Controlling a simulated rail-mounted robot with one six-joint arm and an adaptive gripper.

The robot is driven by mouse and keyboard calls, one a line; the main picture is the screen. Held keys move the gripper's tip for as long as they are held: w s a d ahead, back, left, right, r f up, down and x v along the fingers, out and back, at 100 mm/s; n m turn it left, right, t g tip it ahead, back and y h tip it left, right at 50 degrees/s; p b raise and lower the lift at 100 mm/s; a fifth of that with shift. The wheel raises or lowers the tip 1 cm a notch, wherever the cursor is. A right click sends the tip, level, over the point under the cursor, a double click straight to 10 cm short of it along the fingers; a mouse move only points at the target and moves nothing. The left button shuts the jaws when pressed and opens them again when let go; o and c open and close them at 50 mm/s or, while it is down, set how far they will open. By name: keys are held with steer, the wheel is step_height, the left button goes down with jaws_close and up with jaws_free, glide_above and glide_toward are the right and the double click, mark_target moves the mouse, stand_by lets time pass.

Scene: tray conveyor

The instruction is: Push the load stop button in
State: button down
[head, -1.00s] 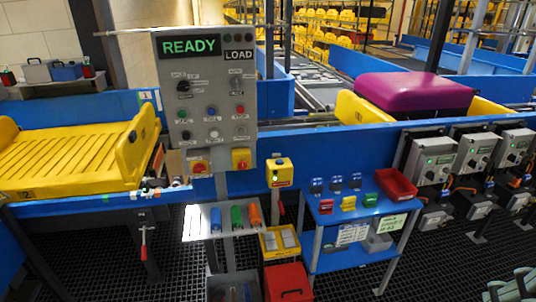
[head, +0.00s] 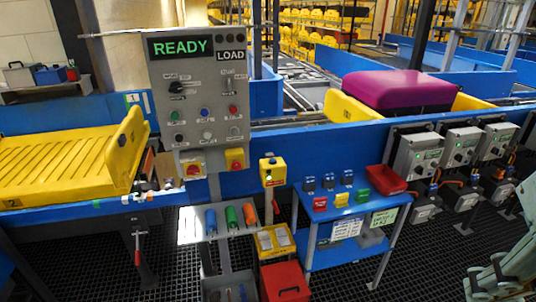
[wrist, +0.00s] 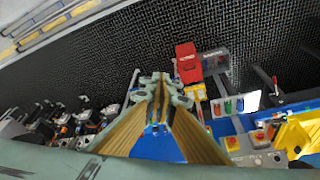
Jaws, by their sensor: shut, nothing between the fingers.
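The grey control panel (head: 200,95) stands at left centre in the head view, with a lit green READY display and a LOAD sign (head: 231,56). It carries a red button (head: 233,110), a blue button (head: 205,113) and other small knobs; their labels are too small to read. My gripper (wrist: 160,78) is shut and empty in the wrist view, over the dark grid floor. The panel's lower part shows at the lower right there. My pale green gripper (head: 500,280) shows partly at the head view's lower right, well away from the panel.
A blue stand (head: 345,228) with small coloured bins is between panel and gripper. Grey control boxes (head: 417,155) line the conveyor at right. A yellow tray (head: 65,165) lies left of the panel; a purple case (head: 398,90) is behind. A red box (head: 286,284) stands on the floor.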

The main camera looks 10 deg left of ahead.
mark_target(237, 167)
steer(key=w+a+f+m+t+y+b, duration=0.1)
steer(key=w+a+f+m+t, duration=0.15)
steer(key=w+a, duration=0.75)
steer(key=w+a+f+m+t+y+b, duration=0.1)
steer(key=w+a+f+m+t+b, duration=0.15)
steer(key=w, duration=1.45)
steer(key=w+a+f+m+t+y+b, duration=0.1)
steer(key=w+a+f, duration=0.2)
steer(key=w+a, duration=0.7)
steer(key=w+a+f+m+t+y+b, duration=0.2)
steer(key=w+a+f+m+t, duration=0.15)
steer(key=w+a+f, duration=0.65)
steer(key=s+a+f+m+t+y+b, duration=0.1)
steer(key=s+a+f+m+t+y, duration=0.1)
steer(key=a+f, duration=0.8)
steer(key=shift+a+m+y+b, duration=0.4)
steer(key=shift+a+m, duration=0.25)
steer(key=shift+a, duration=1.25)
steer(key=shift+b+x, duration=0.7)
steer(key=shift+x, duration=6.2)
steer(key=shift+d+r, duration=0.1)
